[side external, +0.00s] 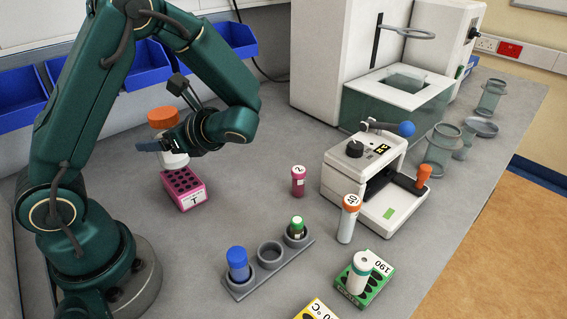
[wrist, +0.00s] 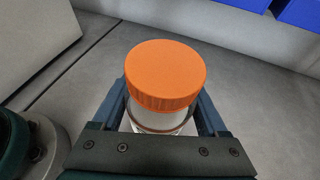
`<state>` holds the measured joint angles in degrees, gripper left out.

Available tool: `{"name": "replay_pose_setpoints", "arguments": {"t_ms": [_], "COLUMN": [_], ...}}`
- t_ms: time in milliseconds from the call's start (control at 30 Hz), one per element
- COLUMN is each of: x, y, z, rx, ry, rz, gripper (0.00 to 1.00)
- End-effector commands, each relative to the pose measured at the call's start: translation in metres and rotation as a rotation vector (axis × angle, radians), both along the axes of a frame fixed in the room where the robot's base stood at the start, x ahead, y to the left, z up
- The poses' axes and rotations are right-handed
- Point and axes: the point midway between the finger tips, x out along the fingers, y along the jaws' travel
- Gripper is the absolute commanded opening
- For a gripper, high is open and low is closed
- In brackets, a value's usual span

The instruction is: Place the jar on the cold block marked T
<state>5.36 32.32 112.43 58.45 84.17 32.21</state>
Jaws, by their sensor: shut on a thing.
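The jar (side external: 173,158) is white with an orange lid; in the wrist view its orange lid (wrist: 165,75) fills the middle. My gripper (side external: 165,146) is shut on the jar's body, just below the lid, and the jar looks upright. The cold block marked T (side external: 185,190) is magenta with dark holes on top and a white label on its front. In the side view the jar is over the back part of this block. I cannot tell whether the jar's base touches the block. The block does not show in the wrist view.
A grey rack (side external: 238,288) holds a blue-capped vial (side external: 238,262) and a green-capped vial (side external: 296,228). A magenta vial (side external: 298,182) and an orange-capped tube (side external: 348,220) stand near a white device (side external: 365,165). A green block (side external: 378,280) bears a white vial. Blue bins (side external: 148,66) line the back.

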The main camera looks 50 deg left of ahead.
Motion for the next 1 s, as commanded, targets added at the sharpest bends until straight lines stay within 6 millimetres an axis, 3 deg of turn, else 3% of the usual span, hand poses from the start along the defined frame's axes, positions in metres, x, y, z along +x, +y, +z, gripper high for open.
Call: {"name": "replay_pose_setpoints", "arguments": {"t_ms": [300,767,800,833,1000], "x": [0.0,0.0,0.0,0.0,0.0], "y": [0.0,0.0,0.0,0.0,0.0], "z": [-0.035,-0.041,-0.041,-0.041,-0.04], "rx": [0.001,0.001,-0.001,-0.001,-0.001], "ry": [0.004,0.001,-0.001,-0.001,0.0], "rz": [0.0,0.0,-0.001,-0.001,0.0], "gripper": [0.02,0.02,0.91,1.0,1.0]}}
